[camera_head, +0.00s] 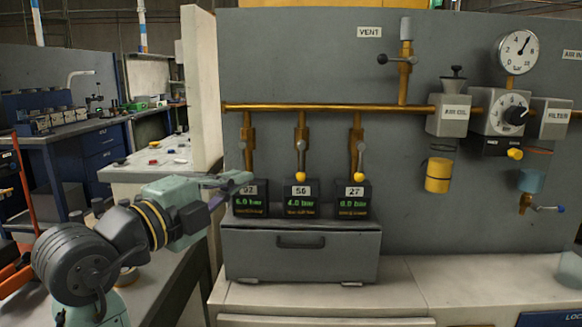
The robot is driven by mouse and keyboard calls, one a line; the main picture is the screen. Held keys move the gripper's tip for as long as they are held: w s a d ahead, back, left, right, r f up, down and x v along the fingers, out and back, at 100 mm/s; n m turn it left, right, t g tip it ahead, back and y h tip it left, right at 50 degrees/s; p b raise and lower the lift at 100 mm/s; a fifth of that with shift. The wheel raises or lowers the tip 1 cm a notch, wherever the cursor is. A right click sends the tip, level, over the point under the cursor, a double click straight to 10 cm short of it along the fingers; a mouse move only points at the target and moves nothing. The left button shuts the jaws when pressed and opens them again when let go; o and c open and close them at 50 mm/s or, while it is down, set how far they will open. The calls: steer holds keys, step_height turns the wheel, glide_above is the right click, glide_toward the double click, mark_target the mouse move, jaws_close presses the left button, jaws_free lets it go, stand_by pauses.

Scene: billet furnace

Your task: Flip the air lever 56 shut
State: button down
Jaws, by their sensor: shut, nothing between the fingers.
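The air lever 56 (301,160) is the middle of three levers under the brass pipe. It hangs straight down from its brass valve and ends in a yellow knob, just above the display box labelled 56 (300,200), which reads about 4.0 bar. My gripper (242,179) is shut and empty, reaching in from the left. In the picture its fingertips overlap the top of the left display box (250,205), to the left of lever 56 and apart from it. The gripper partly covers that left box and the area of its lever; I cannot tell whether it touches them.
The lever of box 27 (358,162) hangs down close to the right of lever 56. The brass pipe (310,107) runs above. The boxes stand on a grey drawer cabinet (303,257) with a handle. A vent lever (391,59) and gauge (517,52) are higher right.

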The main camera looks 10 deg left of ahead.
mark_target(301, 163)
steer(key=shift+s+d+f+m+g, duration=0.1)
steer(key=shift+d+f+m+g, duration=0.3)
steer(key=shift+d+f+m, duration=0.15)
steer(key=p+x, duration=0.4)
steer(key=x, duration=1)
steer(key=shift+r, duration=0.2)
